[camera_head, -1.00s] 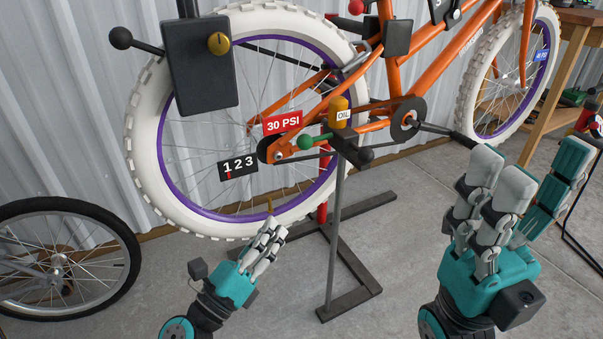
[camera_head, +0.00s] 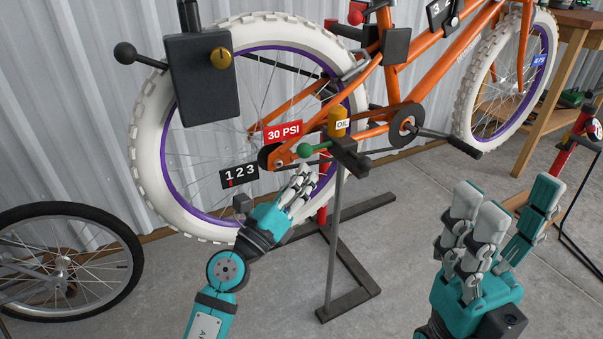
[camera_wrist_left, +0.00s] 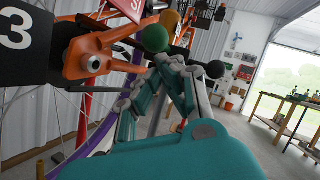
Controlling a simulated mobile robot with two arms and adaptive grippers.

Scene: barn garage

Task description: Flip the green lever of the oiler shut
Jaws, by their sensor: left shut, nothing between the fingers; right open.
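The oiler is a yellow bottle labelled OIL (camera_head: 339,122) on a black bracket beside the orange bike's rear wheel. Its green lever (camera_head: 318,148) points left and ends in a green ball (camera_head: 305,150). The ball also shows in the left wrist view (camera_wrist_left: 155,38), just above the fingertips. My left gripper (camera_head: 306,176) is shut and empty, just below the green ball; whether it touches the ball I cannot tell. The left wrist view shows its closed fingers (camera_wrist_left: 165,72). My right gripper (camera_head: 503,218) is open and empty at the lower right, away from the oiler.
A 30 PSI tag (camera_head: 283,132) and a 123 counter (camera_head: 239,176) sit close left of the lever. A grey stand post (camera_head: 334,240) rises below the oiler. A loose wheel (camera_head: 65,262) is at lower left.

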